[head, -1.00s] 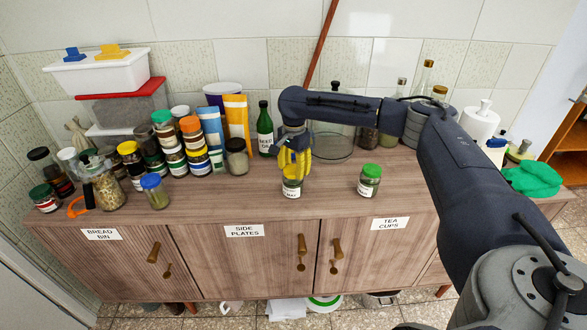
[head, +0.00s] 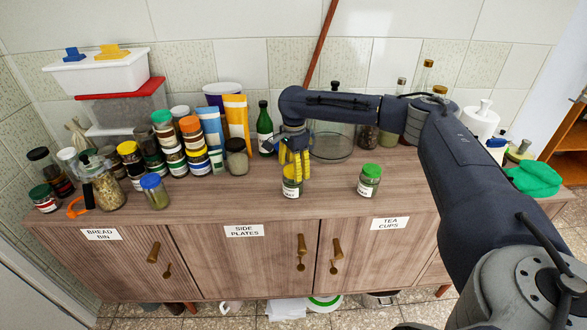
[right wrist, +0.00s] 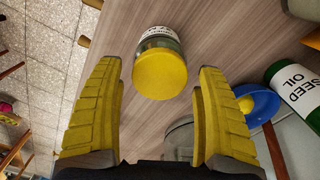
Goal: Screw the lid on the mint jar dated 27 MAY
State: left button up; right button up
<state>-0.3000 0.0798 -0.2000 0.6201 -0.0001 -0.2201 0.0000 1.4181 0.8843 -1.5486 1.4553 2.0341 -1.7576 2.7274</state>
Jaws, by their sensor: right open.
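A small glass jar (head: 291,189) with a white label stands near the counter's front edge; the label's date is too small to read surely. In the right wrist view a yellow lid (right wrist: 160,75) sits on top of the jar (right wrist: 158,42); whether it is screwed tight I cannot tell. My right gripper (head: 296,173) points down over this jar, its yellow fingers open. In the right wrist view the open fingers (right wrist: 161,72) stand on either side of the lid, with gaps on both sides. My left gripper is not in view.
A green-lidded jar (head: 369,181) stands to the right on the wooden counter (head: 330,200). Several jars and tubes crowd the left, with a blue-lidded jar (head: 154,191) near the front. A dark green bottle (head: 265,130) stands behind my gripper. The counter between the two front jars is clear.

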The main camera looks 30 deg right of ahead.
jog(key=o, duration=0.6)
jog(key=shift+r, duration=3)
